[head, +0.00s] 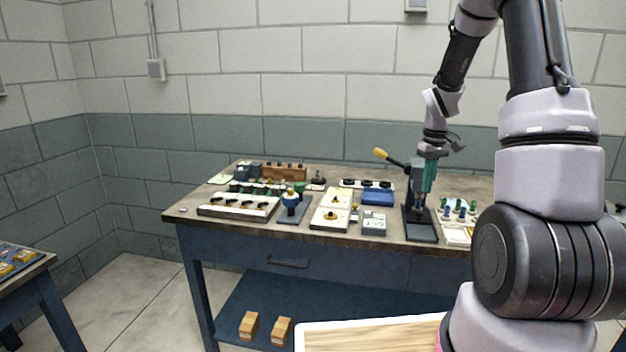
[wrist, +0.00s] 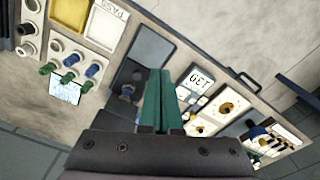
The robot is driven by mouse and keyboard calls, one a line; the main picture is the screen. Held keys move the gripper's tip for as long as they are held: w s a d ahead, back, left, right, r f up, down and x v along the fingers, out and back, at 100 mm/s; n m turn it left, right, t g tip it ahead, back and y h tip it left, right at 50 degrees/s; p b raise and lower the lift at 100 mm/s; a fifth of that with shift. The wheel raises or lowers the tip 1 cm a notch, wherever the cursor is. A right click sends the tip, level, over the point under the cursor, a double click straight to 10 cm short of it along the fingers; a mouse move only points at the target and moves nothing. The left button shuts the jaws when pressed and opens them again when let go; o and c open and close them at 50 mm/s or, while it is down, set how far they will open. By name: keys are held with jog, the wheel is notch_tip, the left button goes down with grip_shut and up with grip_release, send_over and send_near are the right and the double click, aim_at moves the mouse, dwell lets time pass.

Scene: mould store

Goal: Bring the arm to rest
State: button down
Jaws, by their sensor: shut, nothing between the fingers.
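My gripper (head: 430,176) hangs from my raised arm over the right part of the workbench (head: 365,256), its green fingers pointing down. In the head view it overlaps a dark lever press (head: 418,222) with a yellow-knobbed handle. In the wrist view the green fingers (wrist: 163,98) lie close together and hold nothing. The press's dark base (wrist: 125,63) shows beside them. I cannot tell whether the fingers touch the press.
Left of the press are a blue box (head: 377,197), cream plates (head: 331,219) and a long tray (head: 238,207). To its right stand several small blue and green pegs (head: 460,208). Two wooden blocks (head: 281,330) lie on the lower shelf. Space above the bench's left part is clear.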

jog(key=s+a+r+m+t, duration=0.1)
jog(key=s+a+r, duration=0.1)
jog(key=r, duration=0.4)
jog(key=s+a+r+m+t, duration=0.1)
jog(key=s+a+r, duration=0.2)
jog(key=r, duration=0.3)
jog(key=s+a+r+m+t, duration=0.1)
jog(key=s+a+r, duration=0.2)
jog(key=s, duration=0.3)
jog(key=s+a+r+m+t+y, duration=0.1)
jog(key=s+a+r+m+t, duration=0.1)
jog(key=s+r, duration=0.3)
jog(key=s+a+r+m+t+y, duration=0.1)
jog(key=s+a+r, duration=0.2)
jog(key=s, duration=0.5)
jog(key=shift+s+a+r+t, duration=0.25)
jog(key=shift+a+r+t, duration=0.1)
jog(key=shift+r, duration=0.55)
